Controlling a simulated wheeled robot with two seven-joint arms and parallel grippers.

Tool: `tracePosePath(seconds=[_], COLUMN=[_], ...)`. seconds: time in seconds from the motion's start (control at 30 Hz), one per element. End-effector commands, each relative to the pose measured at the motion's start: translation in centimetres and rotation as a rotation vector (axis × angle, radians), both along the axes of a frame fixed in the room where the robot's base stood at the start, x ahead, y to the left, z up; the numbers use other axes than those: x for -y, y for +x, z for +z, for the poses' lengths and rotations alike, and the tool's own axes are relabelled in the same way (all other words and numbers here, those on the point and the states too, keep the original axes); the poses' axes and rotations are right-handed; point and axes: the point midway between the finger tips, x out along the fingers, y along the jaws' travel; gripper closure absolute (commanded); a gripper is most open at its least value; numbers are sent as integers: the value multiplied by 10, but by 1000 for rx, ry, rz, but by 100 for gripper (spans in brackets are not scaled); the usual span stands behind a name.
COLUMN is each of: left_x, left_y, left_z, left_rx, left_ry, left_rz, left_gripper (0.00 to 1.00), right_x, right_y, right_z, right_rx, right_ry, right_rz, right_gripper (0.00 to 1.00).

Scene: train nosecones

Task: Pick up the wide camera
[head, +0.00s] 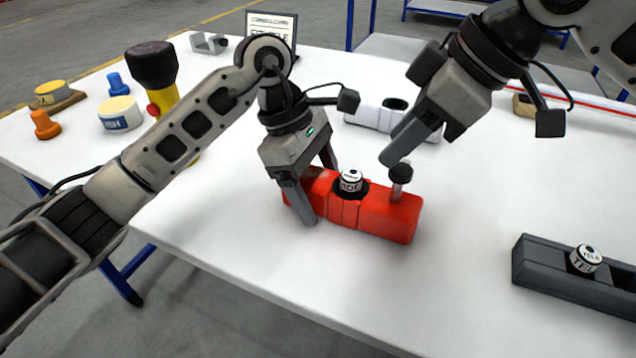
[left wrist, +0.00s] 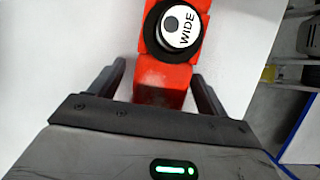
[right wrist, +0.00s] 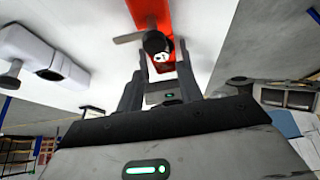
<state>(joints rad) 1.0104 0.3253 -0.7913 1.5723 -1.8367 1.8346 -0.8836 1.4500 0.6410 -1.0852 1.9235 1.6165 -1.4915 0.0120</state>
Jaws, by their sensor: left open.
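The wide camera (head: 351,181) is a small white cylinder marked WIDE, standing in a black ring on the red nosecone block (head: 385,216). It also shows at the top of the left wrist view (left wrist: 181,27). My left gripper (head: 320,194) is open, with its fingers on either side of the block's left end, beside the camera and not around it. In the left wrist view nothing but the red block lies between the fingers (left wrist: 158,72). My right gripper (head: 418,150) appears open above the block's right end, close to a black-knobbed post (head: 401,174).
A dark grey block (head: 540,268) with a TELE camera (head: 585,260) lies at the right. A white block (head: 370,113) stands behind the red one. Yellow, blue and orange parts and a black-topped post (head: 152,65) stand at the left. A sign (head: 272,24) is at the back.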

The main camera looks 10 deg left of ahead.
Motion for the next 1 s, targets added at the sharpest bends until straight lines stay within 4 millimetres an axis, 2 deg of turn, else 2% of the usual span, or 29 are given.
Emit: tracePosePath(seconds=[0.17,0.37,0.53,0.67,0.77,1.0], left_x=[0,0,0,0,0,0], left_y=[0,0,0,0,0,0], left_z=[0,0,0,0,0,0], left_rx=[0,0,0,0,0,1], left_ry=[0,0,0,0,0,0], left_rz=[0,0,0,0,0,1], left_gripper=[24,76,77,76,76,76], right_x=[0,0,-1,-6,-13,-29], right_y=[0,0,-1,-4,-10,-25], right_z=[0,0,1,4,8,21], right_rx=[0,0,11,86,192,480], right_ry=[0,0,-8,-60,-141,-421], right_rz=[0,0,20,154,356,1011], right_gripper=[64,64,62,62,62,62])
